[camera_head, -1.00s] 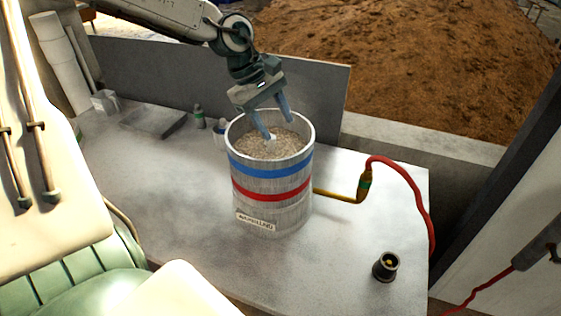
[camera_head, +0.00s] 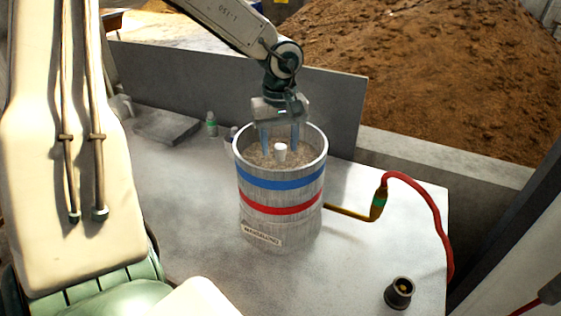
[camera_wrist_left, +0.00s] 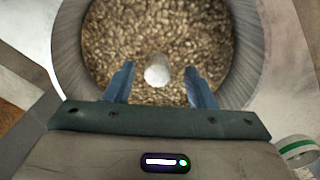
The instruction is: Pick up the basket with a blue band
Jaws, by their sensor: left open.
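A grey wooden-looking steamer with a blue band (camera_head: 281,183) and a red band below it stands upright on the table. It is open at the top and holds brown grain (camera_wrist_left: 110,40). A short white knob (camera_head: 280,152) sticks up from the middle of the grain; it also shows in the left wrist view (camera_wrist_left: 157,70). My left gripper (camera_head: 281,143) points down over the opening. Its blue fingers are apart, one on each side of the knob in the wrist view, and hold nothing. My right gripper does not show.
A grey tabletop (camera_head: 190,215) surrounds the steamer. A brass pipe with a red hose (camera_head: 437,220) comes from its right side. A dark cup-shaped fitting (camera_head: 399,293) stands front right. A small bottle (camera_head: 212,124) and a grey panel (camera_head: 330,105) are behind.

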